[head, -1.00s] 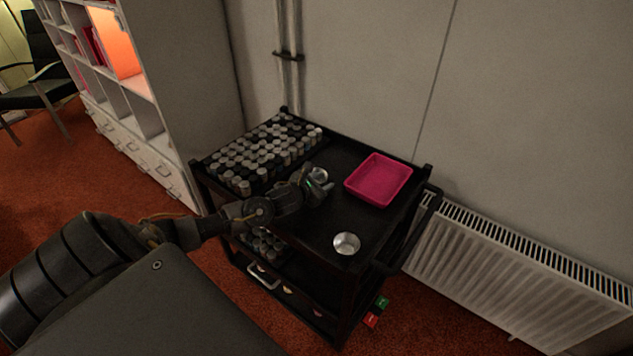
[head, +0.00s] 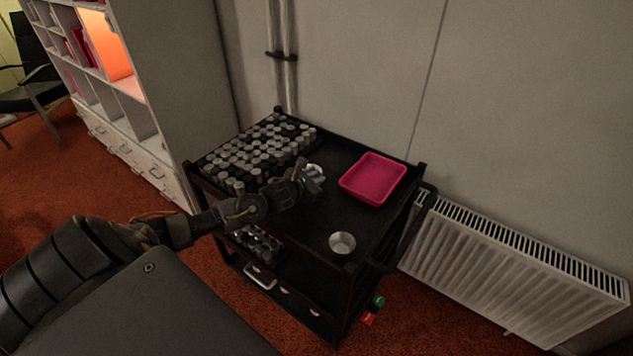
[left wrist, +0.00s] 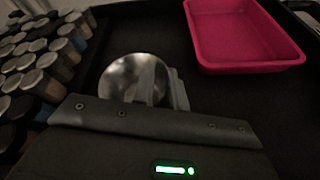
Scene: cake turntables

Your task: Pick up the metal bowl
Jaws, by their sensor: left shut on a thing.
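A metal bowl (left wrist: 128,78) shows in the left wrist view at my left gripper's fingers. In the head view this bowl (head: 315,169) is mostly hidden behind the gripper. My left gripper (left wrist: 160,88) is shut on the bowl's right side, between the jar rack and the pink tray. It also shows in the head view (head: 318,178). A second metal bowl (head: 342,242) stands at the front right corner of the black cart, apart from the gripper. My right gripper is not in view.
The black cart (head: 300,225) carries a rack of several lidded jars (head: 262,150) at the left and a pink tray (head: 373,178) at the back right. A white radiator (head: 520,270) stands right of the cart. Bare cart top lies around the second bowl.

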